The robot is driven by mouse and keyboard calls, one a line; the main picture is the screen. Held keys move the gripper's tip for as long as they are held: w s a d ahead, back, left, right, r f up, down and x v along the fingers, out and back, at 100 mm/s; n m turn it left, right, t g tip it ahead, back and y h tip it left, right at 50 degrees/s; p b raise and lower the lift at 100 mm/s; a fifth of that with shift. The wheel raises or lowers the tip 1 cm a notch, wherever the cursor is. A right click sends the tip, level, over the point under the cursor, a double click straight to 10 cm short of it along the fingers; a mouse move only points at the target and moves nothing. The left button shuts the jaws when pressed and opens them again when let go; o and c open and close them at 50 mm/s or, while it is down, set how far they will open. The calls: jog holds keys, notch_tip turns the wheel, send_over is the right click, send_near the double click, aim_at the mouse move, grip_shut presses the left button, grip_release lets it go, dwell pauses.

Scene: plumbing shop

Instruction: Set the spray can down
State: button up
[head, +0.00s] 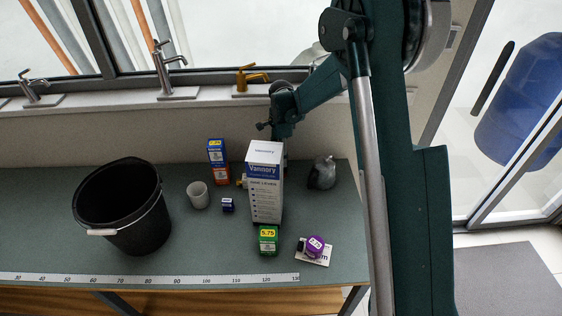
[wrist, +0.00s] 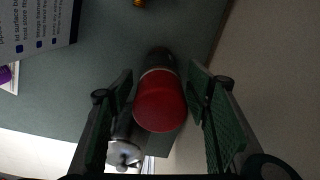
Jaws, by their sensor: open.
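The spray can (wrist: 160,106) has a red cap and a dark body with a light ring between them. In the wrist view it stands between the two fingers of my gripper (wrist: 160,88), cap toward the camera. The fingers are open, with a gap showing on both sides of the can. Its base appears to be on the grey-green bench top (head: 60,250), though contact is hard to tell. In the head view the can and the fingertips are hidden behind the tall white Vannory box (head: 265,190); only my wrist shows above it.
A grey rounded object (head: 322,173) stands right of the box and close to the can. A blue-and-orange box (head: 218,162), white cup (head: 197,195) and black bucket (head: 125,215) are left. A green box (head: 268,240) and purple item (head: 315,245) are in front. The wall is behind.

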notch_tip(320, 180, up, 8)
jog(key=shift+f, duration=0.25)
dwell(0.7)
jog(key=shift+s+d+r, duration=0.2)
jog(key=shift+s+r, duration=0.05)
jog(key=shift+r, duration=0.15)
jog(key=s+d+r+n+t, duration=0.2)
jog(key=s+d+r+n, duration=0.25)
jog(key=s+r, duration=0.45)
jog(key=s+d+r+n+t, duration=0.1)
jog(key=s+d+r+n, duration=0.2)
jog(key=s+d+r, duration=0.45)
jog(key=s+d+n+t, duration=0.2)
jog(key=s+n, duration=0.2)
jog(key=s, duration=0.9)
jog(key=s+d+n+t, duration=0.2)
jog(key=s+d+n, duration=0.1)
jog(key=s, duration=1.1)
jog(key=shift+d+r+n, duration=0.15)
jog(key=shift+d+n, duration=0.2)
jog(key=shift+n, duration=0.3)
